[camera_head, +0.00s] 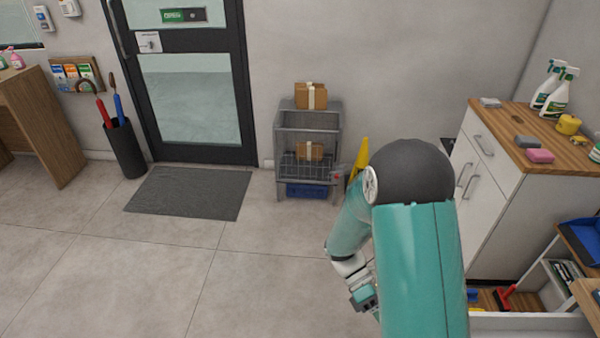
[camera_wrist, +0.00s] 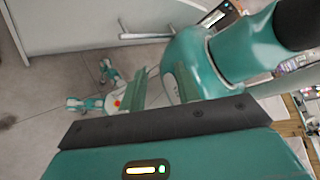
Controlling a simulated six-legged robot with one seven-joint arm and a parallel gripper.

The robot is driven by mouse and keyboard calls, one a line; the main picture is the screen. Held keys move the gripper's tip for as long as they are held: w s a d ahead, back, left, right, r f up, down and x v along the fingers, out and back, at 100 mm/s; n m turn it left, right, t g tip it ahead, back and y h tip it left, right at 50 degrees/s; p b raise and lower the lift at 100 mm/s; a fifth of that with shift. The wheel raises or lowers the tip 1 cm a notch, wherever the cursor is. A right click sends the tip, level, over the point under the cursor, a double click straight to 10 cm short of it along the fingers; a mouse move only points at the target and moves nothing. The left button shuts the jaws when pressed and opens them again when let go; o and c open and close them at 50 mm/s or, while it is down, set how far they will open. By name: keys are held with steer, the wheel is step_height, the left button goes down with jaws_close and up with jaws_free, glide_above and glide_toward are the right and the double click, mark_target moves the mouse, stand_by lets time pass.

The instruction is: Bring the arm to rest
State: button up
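My teal arm fills the lower right of the head view, with its dark rounded joint bent and the forearm folded down behind it. The end of the arm with my gripper (camera_head: 364,298) hangs low to the left of the upper link, partly hidden by it. The wrist view is filled mostly by my own teal body and arm links, with a pale floor behind.
A wood-topped white counter (camera_head: 497,190) with spray bottles (camera_head: 553,92) and sponges (camera_head: 540,156) stands on the right. A grey wire rack (camera_head: 308,125) with boxes is by the wall. An umbrella stand (camera_head: 126,150) and dark mat (camera_head: 190,192) lie near the door.

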steer(key=s+a+r+m+t+y, duration=0.1)
steer(key=a+r+m+t+y, duration=0.1)
steer(key=r+m+t, duration=0.6)
steer(key=a+r+m+t+y, duration=0.2)
steer(key=r+m+t+y, duration=0.3)
steer(key=r, duration=1.2)
steer(key=m+t, duration=0.4)
steer(key=shift+s+r, duration=0.2)
steer(key=shift+s, duration=0.15)
steer(key=shift+s+a, duration=0.1)
